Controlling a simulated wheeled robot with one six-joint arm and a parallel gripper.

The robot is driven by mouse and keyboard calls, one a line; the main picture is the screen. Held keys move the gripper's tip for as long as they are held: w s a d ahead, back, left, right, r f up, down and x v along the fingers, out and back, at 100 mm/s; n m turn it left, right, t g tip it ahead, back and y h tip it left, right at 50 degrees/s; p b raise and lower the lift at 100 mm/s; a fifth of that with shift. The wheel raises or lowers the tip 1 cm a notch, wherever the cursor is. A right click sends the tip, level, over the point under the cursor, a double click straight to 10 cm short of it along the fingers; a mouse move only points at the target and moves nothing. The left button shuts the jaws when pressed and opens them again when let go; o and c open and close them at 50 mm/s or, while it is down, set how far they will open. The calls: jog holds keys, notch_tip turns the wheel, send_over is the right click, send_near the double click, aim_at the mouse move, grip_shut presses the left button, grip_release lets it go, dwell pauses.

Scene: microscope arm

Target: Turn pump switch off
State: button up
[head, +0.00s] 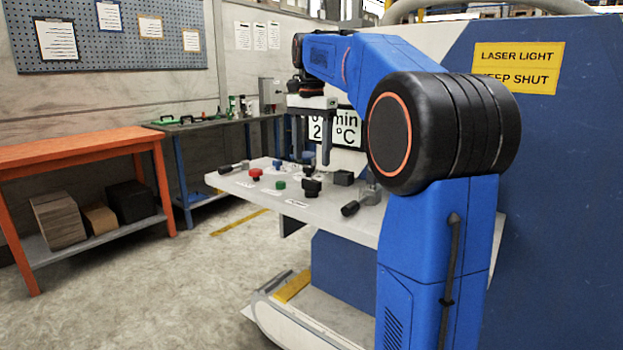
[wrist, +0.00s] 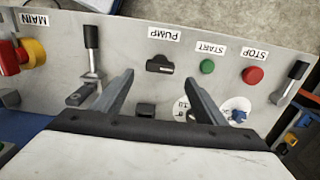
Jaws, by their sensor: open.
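The pump switch (wrist: 160,65) is a black knob under an upside-down PUMP label (wrist: 165,33) on the pale panel in the wrist view. It also shows in the head view as a black knob (head: 312,188) near the panel's front edge. My gripper (wrist: 158,78) is open and empty, its two fingers spread wide. In the wrist view the switch appears just beyond and between the fingertips, apart from them. In the head view my gripper (head: 312,160) hangs above the panel, fingers pointing down. I cannot tell the switch's exact setting.
Beside the switch are the green START button (wrist: 207,66) and red STOP button (wrist: 252,75). A blue knob (wrist: 238,115) and a black block (wrist: 146,109) sit nearer my gripper. Lever handles (wrist: 91,50) (wrist: 294,82) stand on both sides. A yellow-red MAIN switch (wrist: 31,52) is at left.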

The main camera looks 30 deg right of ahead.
aim_at(311, 180)
notch_tip(311, 180, down, 8)
jog(key=shift+r, duration=0.25)
jog(key=c, duration=1.1)
